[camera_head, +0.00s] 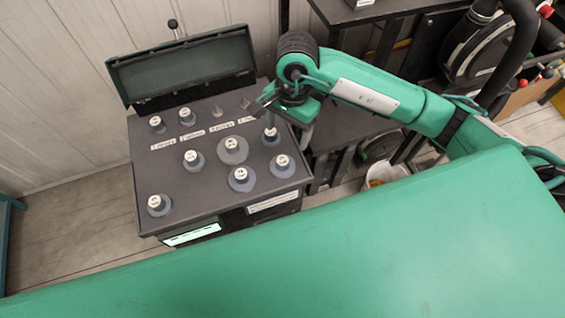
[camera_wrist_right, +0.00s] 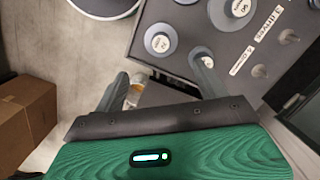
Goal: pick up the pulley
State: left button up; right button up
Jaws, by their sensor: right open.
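Several grey pulleys with white labelled caps stand on the dark top of the seed meter box (camera_head: 215,195). They include a large one (camera_head: 232,155), one at the front right (camera_head: 283,168), one at the front left (camera_head: 158,207) and one at the right rear (camera_head: 271,137). My right gripper (camera_head: 288,127) is open and empty over the box's right edge. One finger overlaps the right rear pulley in the picture; contact cannot be told. In the right wrist view, that gripper (camera_wrist_right: 160,72) has a pulley (camera_wrist_right: 160,40) just beyond its fingertips. My left gripper is not in view.
A raised lid (camera_head: 185,72) stands along the box's back. Bare pegs (camera_head: 217,111) rise behind a row of labels. A dark shelf (camera_head: 345,125) is to the right, with a white bucket (camera_head: 378,175) below. A cardboard box (camera_wrist_right: 25,120) shows at left in the wrist view.

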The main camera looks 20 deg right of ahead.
aim_at(283, 160)
jog(key=f, duration=0.2)
jog(key=f+p, duration=0.1)
jog(key=f, duration=0.4)
jog(key=shift+s+a+f+p, duration=0.25)
jog(key=shift+s+a+p, duration=0.05)
jog(key=shift+a+p, duration=0.1)
jog(key=shift+a+f+p, duration=0.1)
jog(key=shift+f+p, duration=0.3)
jog(key=shift+p, duration=0.05)
jog(key=f+p, duration=0.1)
jog(key=f, duration=0.1)
jog(key=f+p, duration=0.1)
jog(key=f, duration=0.1)
jog(key=shift+s+a, duration=0.15)
jog(key=shift+a, duration=0.05)
jog(key=shift+f, duration=0.25)
jog(key=c, duration=0.8)
jog(key=shift+r, duration=0.1)
